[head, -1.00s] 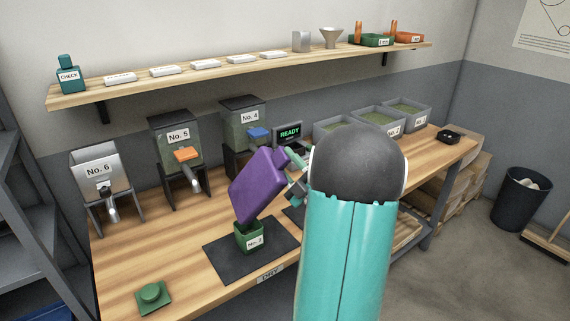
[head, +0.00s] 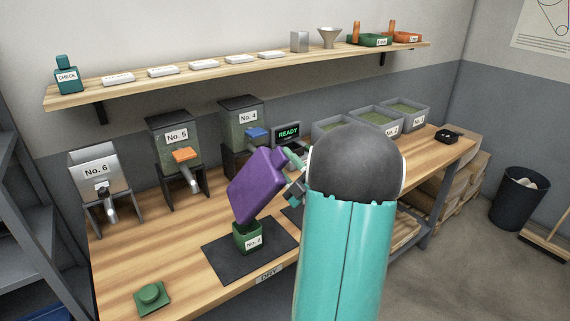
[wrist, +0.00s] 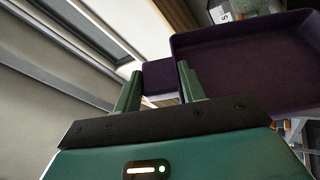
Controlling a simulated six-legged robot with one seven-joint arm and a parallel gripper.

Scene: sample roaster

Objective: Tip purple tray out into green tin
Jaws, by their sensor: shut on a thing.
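The purple tray (head: 257,186) is tilted steeply in the head view, with its lower end just above the green tin (head: 247,238). My gripper (head: 293,177) is shut on the tray at its upper right end, partly hidden by my arm. In the wrist view the gripper (wrist: 158,88) holds a purple part between its fingers, and the tray (wrist: 245,62) shows with its inside looking empty. The green tin labelled No. 2 stands upright on a dark mat (head: 222,265). The inside of the tin is mostly hidden by the tray.
A green lid (head: 152,297) with a knob lies at the bench's front left. Hoppers No. 6 (head: 97,172), No. 5 (head: 174,150) and No. 4 (head: 241,125) stand behind. A READY display (head: 288,133) and grey bins (head: 403,110) are farther right. Bare bench lies left of the mat.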

